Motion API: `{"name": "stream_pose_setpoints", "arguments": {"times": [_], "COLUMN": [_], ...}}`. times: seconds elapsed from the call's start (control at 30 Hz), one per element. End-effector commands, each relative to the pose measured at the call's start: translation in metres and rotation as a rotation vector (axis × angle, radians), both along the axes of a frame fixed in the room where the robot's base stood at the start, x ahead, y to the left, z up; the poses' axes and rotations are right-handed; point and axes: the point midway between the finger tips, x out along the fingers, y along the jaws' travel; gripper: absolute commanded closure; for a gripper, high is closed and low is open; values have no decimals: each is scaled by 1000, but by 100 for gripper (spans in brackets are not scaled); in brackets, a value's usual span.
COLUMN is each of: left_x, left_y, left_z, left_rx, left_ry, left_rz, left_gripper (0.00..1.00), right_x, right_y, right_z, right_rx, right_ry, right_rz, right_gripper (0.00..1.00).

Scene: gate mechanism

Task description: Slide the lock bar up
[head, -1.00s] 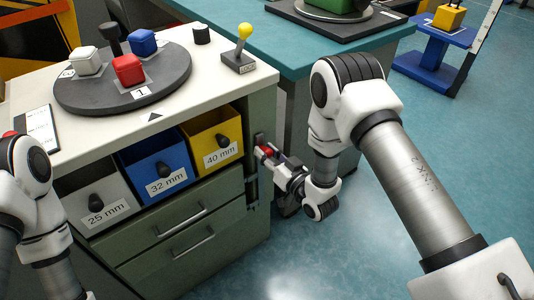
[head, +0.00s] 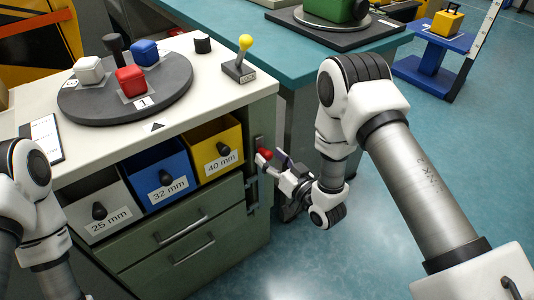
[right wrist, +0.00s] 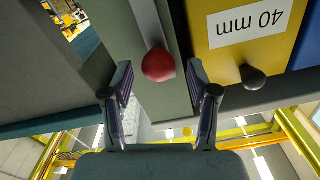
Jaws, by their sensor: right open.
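The lock bar (right wrist: 151,22) is an upright grey strip on the right front edge of the green cabinet, with a red round knob (head: 264,154) on it. The knob also shows in the right wrist view (right wrist: 158,65), upside down there. My right gripper (right wrist: 160,80) is open, its two fingers apart on either side of the knob in that picture. I see no finger touching the knob. In the head view my right gripper (head: 272,163) is at the cabinet's right side, by the knob. My left arm shows at the left edge; its gripper is out of view.
The 40 mm yellow bin (head: 217,148) sits left of the bar, with blue (head: 155,174) and white (head: 95,203) bins beyond. A yellow-knobbed lever (head: 241,60) and a turntable (head: 125,93) with coloured blocks stand on top.

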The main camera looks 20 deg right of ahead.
Motion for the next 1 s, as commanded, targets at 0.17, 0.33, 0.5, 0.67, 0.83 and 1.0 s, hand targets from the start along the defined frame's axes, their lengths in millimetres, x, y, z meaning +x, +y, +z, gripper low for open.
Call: {"name": "stream_pose_setpoints", "arguments": {"times": [0.17, 0.33, 0.5, 0.67, 0.83, 1.0], "left_x": [0, 0, 0, 0, 0, 0], "left_y": [0, 0, 0, 0, 0, 0], "left_z": [0, 0, 0, 0, 0, 0], "left_rx": [0, 0, 0, 0, 0, 0], "left_ry": [0, 0, 0, 0, 0, 0], "left_rz": [0, 0, 0, 0, 0, 0], "left_gripper": [60, 60, 60, 60, 60, 60], "right_x": [-44, -78, -91, -92, -91, -94], "right_y": [-18, -30, -34, -34, -34, -29], "right_z": [-1, 0, 1, 1, 1, -4], "right_rx": [3, 2, 1, 1, 1, -2], "right_ry": [6, 2, -1, -2, -2, 7], "right_rz": [-6, -5, -2, -1, -1, 10], "right_gripper": [41, 41, 41, 41, 41, 41]}}
